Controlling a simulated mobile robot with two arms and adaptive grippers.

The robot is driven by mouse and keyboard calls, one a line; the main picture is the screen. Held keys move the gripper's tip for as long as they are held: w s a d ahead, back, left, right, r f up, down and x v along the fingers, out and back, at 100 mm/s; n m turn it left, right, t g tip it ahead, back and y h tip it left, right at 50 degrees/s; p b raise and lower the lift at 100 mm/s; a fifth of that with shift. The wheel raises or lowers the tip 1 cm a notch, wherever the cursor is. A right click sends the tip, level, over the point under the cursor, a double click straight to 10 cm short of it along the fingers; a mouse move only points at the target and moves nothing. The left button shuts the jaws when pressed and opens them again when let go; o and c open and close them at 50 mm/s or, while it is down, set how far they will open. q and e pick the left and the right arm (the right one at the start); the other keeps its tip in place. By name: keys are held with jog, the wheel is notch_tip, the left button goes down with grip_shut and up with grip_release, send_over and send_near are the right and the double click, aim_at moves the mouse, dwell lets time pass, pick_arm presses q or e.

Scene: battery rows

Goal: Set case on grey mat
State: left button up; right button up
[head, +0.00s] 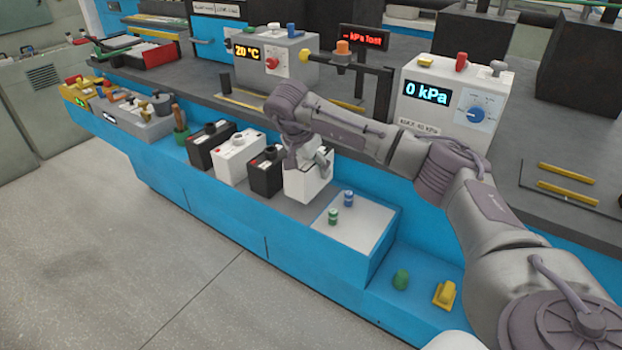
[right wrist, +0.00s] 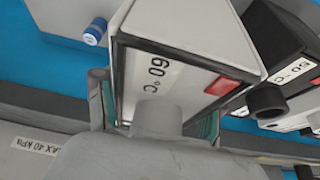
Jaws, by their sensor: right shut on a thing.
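My right gripper (head: 307,158) is shut on a white case (head: 310,186) at the right end of a row of cases. In the right wrist view my gripper (right wrist: 155,115) has a finger on either side of the case (right wrist: 180,55), which bears a "60 °C" label and a red patch. I cannot tell whether its base touches the shelf. A light grey panel (head: 372,228), perhaps the grey mat, tops a blue block just right of the case. My left gripper is not in view.
Black (head: 264,178), white (head: 238,160) and black (head: 205,150) cases stand left of the held one. A green knob (head: 333,216) and a blue knob (head: 348,198) stand on the panel. A "0 kPa" box (head: 440,100) stands behind. Dark bench space with yellow strips (head: 566,173) lies right.

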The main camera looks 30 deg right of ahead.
notch_tip(320, 180, down, 3)
jog(key=shift+s+f, duration=0.1)
jog(key=shift+f, duration=0.45)
jog(key=o, duration=1.4)
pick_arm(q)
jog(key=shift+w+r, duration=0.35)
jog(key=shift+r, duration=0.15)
